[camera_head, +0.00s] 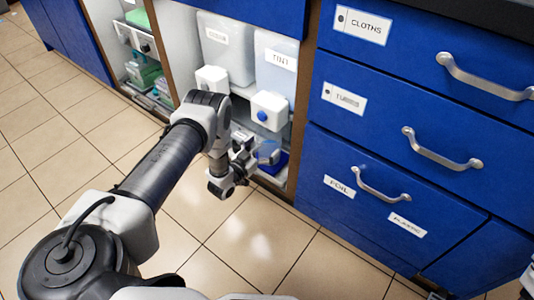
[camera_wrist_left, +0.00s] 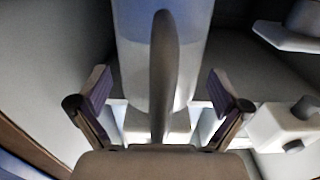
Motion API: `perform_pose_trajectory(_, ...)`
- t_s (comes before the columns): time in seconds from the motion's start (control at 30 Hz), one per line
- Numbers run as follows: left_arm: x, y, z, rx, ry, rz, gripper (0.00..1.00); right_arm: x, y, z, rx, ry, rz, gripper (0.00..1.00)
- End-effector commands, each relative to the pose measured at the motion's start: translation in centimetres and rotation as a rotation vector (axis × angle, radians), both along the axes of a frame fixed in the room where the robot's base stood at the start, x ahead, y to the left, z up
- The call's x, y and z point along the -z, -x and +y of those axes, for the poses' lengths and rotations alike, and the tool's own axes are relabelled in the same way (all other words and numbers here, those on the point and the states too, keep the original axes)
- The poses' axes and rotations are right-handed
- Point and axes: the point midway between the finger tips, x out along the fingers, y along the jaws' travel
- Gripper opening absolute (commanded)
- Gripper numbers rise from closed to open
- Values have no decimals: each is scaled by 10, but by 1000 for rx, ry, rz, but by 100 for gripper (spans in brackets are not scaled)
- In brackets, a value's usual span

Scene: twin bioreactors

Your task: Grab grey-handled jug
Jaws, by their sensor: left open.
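The grey-handled jug (camera_wrist_left: 190,50) fills the middle of the left wrist view, with a pale bluish body and its upright grey handle (camera_wrist_left: 163,75) facing the camera. My left gripper (camera_wrist_left: 160,92) is open, one finger on each side of the handle, with visible gaps to both. In the head view my left gripper (camera_head: 246,160) is at the lower shelf opening of the cabinet. A translucent bluish piece, seemingly the jug (camera_head: 268,151), shows just past its fingers; the rest is hidden. My right gripper is not in view.
Two translucent tanks (camera_head: 226,48) with white taps (camera_head: 269,110) stand on the shelf above. Blue drawers (camera_head: 345,140) with metal handles are at right. A dark blue object (camera_head: 280,162) lies behind the gripper. Tiled floor (camera_head: 60,125) is clear at left.

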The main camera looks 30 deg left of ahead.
Motion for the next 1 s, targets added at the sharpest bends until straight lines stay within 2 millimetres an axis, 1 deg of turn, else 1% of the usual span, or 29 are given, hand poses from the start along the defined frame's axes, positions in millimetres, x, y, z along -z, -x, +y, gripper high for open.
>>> perform_pose_trajectory(0.13,-1,0,0,0,0,1,100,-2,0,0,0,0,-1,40)
perform_pose_trajectory(0.17,-1,0,0,0,0,1,93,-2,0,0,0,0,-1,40)
perform_pose_trajectory(0.2,-1,0,0,0,0,1,79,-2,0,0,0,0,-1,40)
perform_pose_trajectory(0.27,-1,0,0,0,0,1,57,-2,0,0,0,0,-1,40)
perform_pose_trajectory(0.3,-1,0,0,0,0,1,43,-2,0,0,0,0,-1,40)
perform_pose_trajectory(0.37,-1,0,0,0,0,1,22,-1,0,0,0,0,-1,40)
perform_pose_trajectory(0.4,-1,0,0,0,0,1,8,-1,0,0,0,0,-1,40)
perform_pose_trajectory(0.43,-1,0,0,0,0,1,1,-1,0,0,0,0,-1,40)
perform_pose_trajectory(0.83,-2,0,0,0,0,-1,0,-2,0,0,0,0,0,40)
perform_pose_trajectory(1.0,-10,0,0,0,0,-1,0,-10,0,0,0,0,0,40)
